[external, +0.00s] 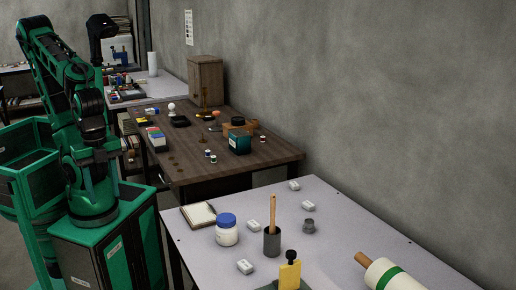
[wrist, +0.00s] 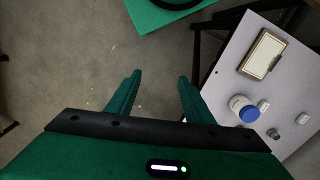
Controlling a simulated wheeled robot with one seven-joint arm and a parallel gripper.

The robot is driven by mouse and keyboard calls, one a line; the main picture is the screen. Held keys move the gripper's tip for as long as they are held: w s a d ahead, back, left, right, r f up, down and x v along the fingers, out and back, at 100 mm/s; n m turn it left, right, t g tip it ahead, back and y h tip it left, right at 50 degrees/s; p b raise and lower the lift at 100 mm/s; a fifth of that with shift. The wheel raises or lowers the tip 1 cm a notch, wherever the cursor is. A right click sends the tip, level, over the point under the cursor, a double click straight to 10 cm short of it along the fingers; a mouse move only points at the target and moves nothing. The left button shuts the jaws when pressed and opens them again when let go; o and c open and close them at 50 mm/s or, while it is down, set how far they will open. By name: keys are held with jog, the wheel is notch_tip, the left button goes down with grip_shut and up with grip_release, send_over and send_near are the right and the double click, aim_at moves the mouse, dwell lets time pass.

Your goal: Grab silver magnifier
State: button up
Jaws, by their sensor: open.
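I cannot pick out a silver magnifier for certain. A similar grey piece shows near the right edge of the wrist view (wrist: 302,118). My gripper (wrist: 159,78) is open and empty, its two green fingers apart above the bare floor. It is left of the light table and away from everything on it.
The light table (external: 345,238) holds a blue-lidded jar (external: 227,231), a notebook (external: 198,215), a grey cup (external: 272,241) with a stick, several white blocks and a roller (external: 390,275). A wooden table (external: 180,170) with small clutter stands behind. A wall is at right.

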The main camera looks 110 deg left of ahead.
notch_tip(320, 180, up, 6)
jog(key=s, duration=0.1)
jog(key=w+a+f+n+t+h, duration=0.1)
jog(key=w+a+n+t, duration=0.15)
jog(key=w, duration=1.05)
jog(key=w+a+f+n+t+h, duration=0.1)
jog(key=w+a+n+t+h, duration=0.2)
jog(key=w, duration=1.1)
jog(key=w+a+n+t+y, duration=0.2)
jog(key=w+a+t+y, duration=0.35)
jog(key=a, duration=0.85)
jog(key=w+a+n+t+y, duration=0.2)
jog(key=w+a, duration=0.7)
jog(key=a, duration=0.4)
send_near(308, 221)
jog(key=s, duration=0.1)
jog(key=s+r, duration=0.1)
jog(key=s, duration=0.1)
jog(key=shift+d+r+m+h, duration=0.1)
jog(key=shift+r+m+h, duration=0.15)
jog(key=shift+r+h, duration=0.1)
jog(key=shift+f, duration=0.3)
jog(key=x, duration=1)
jog(key=shift+w, duration=0.4)
jog(key=shift+c, duration=0.3)
